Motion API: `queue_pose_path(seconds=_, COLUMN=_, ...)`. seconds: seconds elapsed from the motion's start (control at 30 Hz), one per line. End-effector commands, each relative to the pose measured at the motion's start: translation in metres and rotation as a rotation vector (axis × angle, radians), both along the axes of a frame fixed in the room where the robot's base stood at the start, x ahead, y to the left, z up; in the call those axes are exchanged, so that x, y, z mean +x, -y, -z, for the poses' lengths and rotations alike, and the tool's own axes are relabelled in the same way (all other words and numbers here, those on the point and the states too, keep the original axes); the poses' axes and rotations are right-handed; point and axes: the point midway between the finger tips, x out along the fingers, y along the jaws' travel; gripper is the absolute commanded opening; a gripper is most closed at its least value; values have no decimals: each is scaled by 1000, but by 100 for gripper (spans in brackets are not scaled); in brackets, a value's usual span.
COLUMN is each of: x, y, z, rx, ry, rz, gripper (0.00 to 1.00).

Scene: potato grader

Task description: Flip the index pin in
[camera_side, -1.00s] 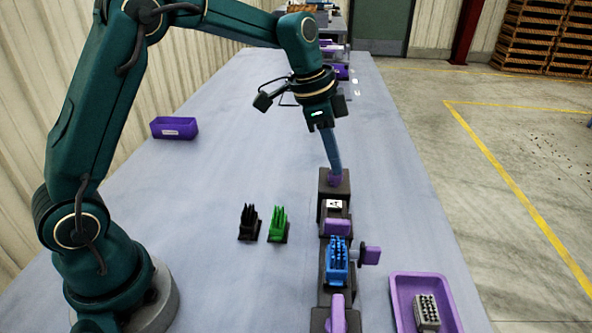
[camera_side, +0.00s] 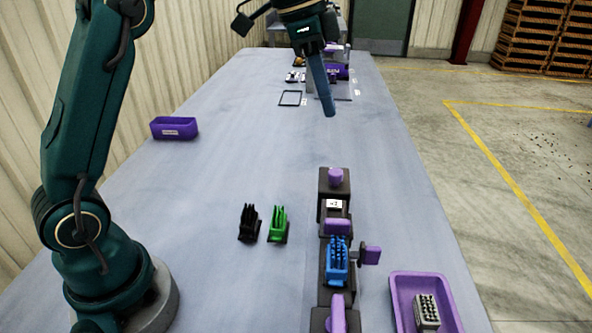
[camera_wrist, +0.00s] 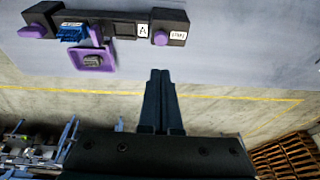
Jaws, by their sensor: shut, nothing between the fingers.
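A dark fixture (camera_side: 334,202) runs front to back along the table, with several purple parts. I cannot tell for certain which is the index pin. My gripper (camera_side: 329,113) is shut and empty, above and beyond the far knob. Its fingers also show in the wrist view (camera_wrist: 160,76).
A purple tray (camera_side: 400,301) with a grey block (camera_side: 427,311) sits right of the fixture. A black toothed piece (camera_side: 248,224) and a green one (camera_side: 278,225) stand to its left. A purple bin (camera_side: 174,128) is farther back.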

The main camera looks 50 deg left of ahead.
Motion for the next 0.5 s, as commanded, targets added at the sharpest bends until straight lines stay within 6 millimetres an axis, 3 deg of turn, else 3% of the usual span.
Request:
queue_pose_path(seconds=0.2, x=-3, y=-3, z=-18, rx=-1, ry=2, rz=-1, gripper=0)
queue_pose_path(seconds=0.5, x=-6, y=-5, z=-25, rx=-1, ry=0, rz=-2, gripper=0)
